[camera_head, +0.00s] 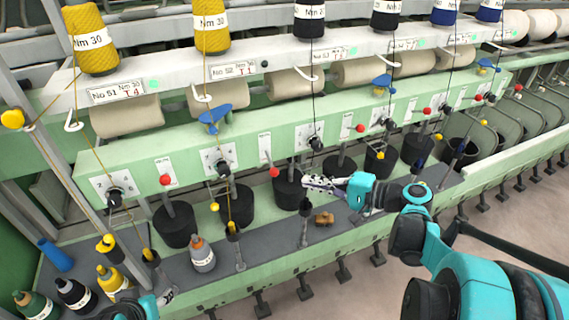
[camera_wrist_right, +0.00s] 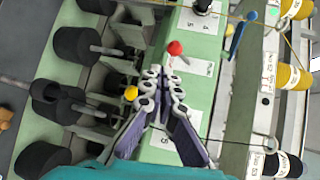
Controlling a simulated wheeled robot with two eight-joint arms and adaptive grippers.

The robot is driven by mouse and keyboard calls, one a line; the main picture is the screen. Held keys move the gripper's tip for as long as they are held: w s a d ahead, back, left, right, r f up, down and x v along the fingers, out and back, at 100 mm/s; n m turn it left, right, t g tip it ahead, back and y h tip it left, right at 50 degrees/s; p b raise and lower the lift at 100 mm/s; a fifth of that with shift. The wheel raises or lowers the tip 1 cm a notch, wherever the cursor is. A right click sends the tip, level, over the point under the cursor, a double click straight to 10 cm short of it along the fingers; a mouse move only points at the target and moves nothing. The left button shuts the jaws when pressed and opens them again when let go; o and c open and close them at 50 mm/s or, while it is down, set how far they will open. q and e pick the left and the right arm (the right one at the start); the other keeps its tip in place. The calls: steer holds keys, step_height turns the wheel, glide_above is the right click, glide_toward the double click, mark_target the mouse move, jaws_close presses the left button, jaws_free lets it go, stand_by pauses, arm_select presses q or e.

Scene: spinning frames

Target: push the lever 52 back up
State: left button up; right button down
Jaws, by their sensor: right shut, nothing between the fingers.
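The lever of station 52 is the short one with a red ball (camera_head: 274,172) on the green machine front, right of the plate below the "No 52" label (camera_head: 233,70). Its ball sits low against its plate. In the right wrist view the red ball (camera_wrist_right: 175,48) lies just beyond the fingertips, with a small gap. My right gripper (camera_head: 307,183) is shut and empty, right of and slightly below the ball; its fingertips also show in the right wrist view (camera_wrist_right: 164,76). My left gripper (camera_head: 166,297) barely shows at the bottom edge; its fingers are unclear.
Other red-ball levers (camera_head: 165,180) and yellow-ball levers line the front. Black rollers (camera_head: 236,205) stand below it. A bottle-like bobbin (camera_head: 202,254) and a small brown block (camera_head: 323,219) are on the grey shelf. Threads hang from the spools above.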

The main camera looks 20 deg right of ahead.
mark_target(271, 163)
steer(key=shift+d+r+t+y, duration=0.3)
steer(key=shift+d+r+t, duration=0.2)
steer(key=shift+d+r, duration=0.25)
steer(key=b+x, duration=0.2)
steer(key=x, duration=0.8)
steer(key=shift+f, duration=0.2)
steer(key=shift+r, duration=0.1)
steer(key=shift+s+r+m+g+p, duration=0.1)
steer(key=shift+r+m+g+p, duration=0.2)
steer(key=shift+p, duration=0.45)
